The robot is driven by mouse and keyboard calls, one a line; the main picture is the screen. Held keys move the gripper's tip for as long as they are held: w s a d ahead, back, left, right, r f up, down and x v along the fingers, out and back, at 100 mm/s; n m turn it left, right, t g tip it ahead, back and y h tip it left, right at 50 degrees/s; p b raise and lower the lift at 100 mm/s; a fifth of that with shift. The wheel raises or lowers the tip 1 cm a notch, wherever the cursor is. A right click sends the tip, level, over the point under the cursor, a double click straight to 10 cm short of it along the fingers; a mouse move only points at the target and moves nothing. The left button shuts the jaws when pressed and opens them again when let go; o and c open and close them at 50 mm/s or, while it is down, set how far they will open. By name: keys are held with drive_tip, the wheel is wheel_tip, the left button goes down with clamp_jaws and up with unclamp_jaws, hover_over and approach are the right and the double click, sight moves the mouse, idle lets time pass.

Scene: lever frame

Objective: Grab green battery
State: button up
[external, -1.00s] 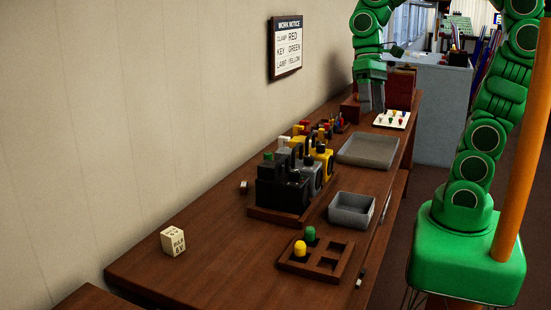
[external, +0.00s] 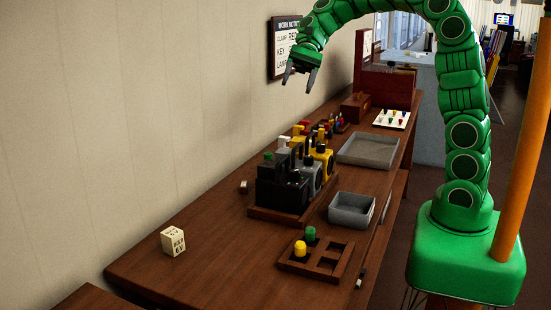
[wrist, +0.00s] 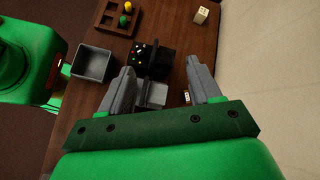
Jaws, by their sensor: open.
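The green battery (external: 310,234) stands upright in a compartment of a wooden rack (external: 330,270) at the near end of the bench. A yellow battery (external: 300,248) stands in the compartment beside it. In the wrist view the green battery (wrist: 124,21) is near the top, next to the yellow one (wrist: 127,6). My gripper (external: 299,80) is open and empty, high above the bench near the wall sign. In the wrist view its fingers (wrist: 165,75) are spread, with the dark device between and beyond them.
Black, grey and yellow devices (external: 284,190) stand in a row on a wooden base behind the rack. A small grey bin (external: 352,210) and a larger grey tray (external: 368,150) lie to the right. A lettered cube (external: 173,241) sits at the left. Bench space between cube and rack is clear.

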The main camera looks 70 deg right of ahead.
drive_tip(key=w+d+f+m+t+y, duration=0.1)
drive_tip(key=w+d+f+m+t, duration=0.2)
drive_tip(key=w+d+m, duration=0.5)
drive_tip(key=w+d+f+m+t+y, duration=0.1)
drive_tip(key=w+d+f+t+y, duration=0.3)
drive_tip(key=d, duration=0.7)
drive_tip(key=g+h, duration=0.2)
approach(268, 157)
drive_tip(key=shift+w+a+f, duration=0.25)
drive_tip(key=shift+w+f, duration=0.25)
drive_tip(key=shift+f, duration=0.2)
drive_tip(key=shift+x, duration=4)
drive_tip(key=shift+w, duration=0.15)
drive_tip(key=shift+d, duration=0.1)
drive_tip(key=shift+c, duration=0.4)
drive_tip(key=c, duration=1)
